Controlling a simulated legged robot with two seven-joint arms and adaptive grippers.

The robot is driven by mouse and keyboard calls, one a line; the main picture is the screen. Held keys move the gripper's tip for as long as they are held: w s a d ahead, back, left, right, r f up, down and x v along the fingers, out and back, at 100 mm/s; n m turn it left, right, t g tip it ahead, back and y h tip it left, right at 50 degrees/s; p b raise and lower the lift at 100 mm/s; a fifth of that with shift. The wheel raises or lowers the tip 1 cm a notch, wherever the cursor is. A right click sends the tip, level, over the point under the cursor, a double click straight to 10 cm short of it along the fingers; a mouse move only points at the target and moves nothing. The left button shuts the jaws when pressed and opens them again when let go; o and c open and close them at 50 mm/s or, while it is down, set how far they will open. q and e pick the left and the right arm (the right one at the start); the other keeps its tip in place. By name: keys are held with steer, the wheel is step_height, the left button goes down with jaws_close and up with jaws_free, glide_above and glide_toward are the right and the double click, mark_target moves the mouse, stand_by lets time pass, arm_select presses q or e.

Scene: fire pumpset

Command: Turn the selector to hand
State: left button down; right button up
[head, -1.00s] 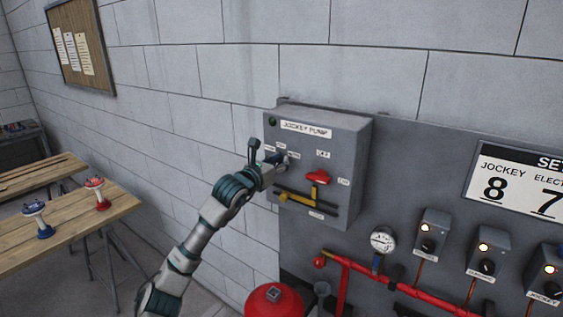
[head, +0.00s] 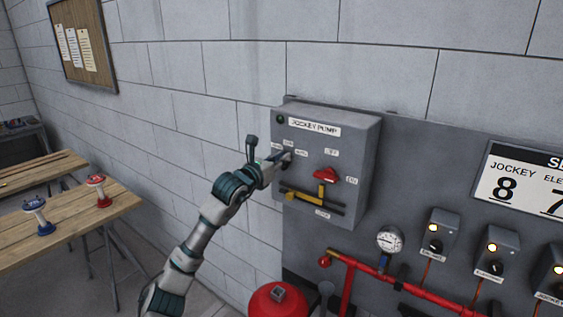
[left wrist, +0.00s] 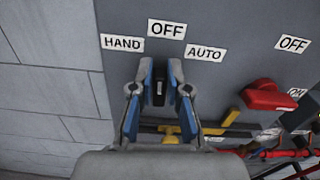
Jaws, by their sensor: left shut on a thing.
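The selector (left wrist: 159,90) is a small black knob with a pale mark on the front of the grey jockey pump box (head: 360,150). In the left wrist view the mark points up, roughly toward the OFF label (left wrist: 167,29). The HAND label (left wrist: 122,43) is to its left and the AUTO label (left wrist: 205,51) to its right. My left gripper (left wrist: 158,80) is shut on the selector, with one blue-padded finger on each side. In the head view my left gripper (head: 284,159) hides most of the selector. My right gripper is not in view.
Right of the selector is a red handle (left wrist: 268,96), with a yellow and black bar (head: 312,198) below. A gauge (head: 390,239), red pipes (head: 410,290) and small control boxes (head: 440,235) sit lower right. A wooden table (head: 75,222) stands at left.

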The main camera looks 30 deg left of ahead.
arm_select(q)
steer(key=n+b, duration=0.1)
steer(key=n, duration=0.1)
steer(key=f+n+b, duration=0.1)
steer(key=n, duration=0.2)
steer(key=a+n+b, duration=0.1)
steer(key=n, duration=0.1)
steer(key=shift+w+f+n, duration=0.2)
steer(key=shift+n, duration=0.2)
stand_by(0.4)
steer(key=c, duration=1.2)
jaws_free()
steer(key=shift+o, duration=0.3)
steer(key=shift+w+a, duration=0.15)
steer(key=shift+a, duration=0.05)
steer(key=s+a, duration=0.1)
steer(key=s, duration=1)
steer(key=shift+s, duration=0.4)
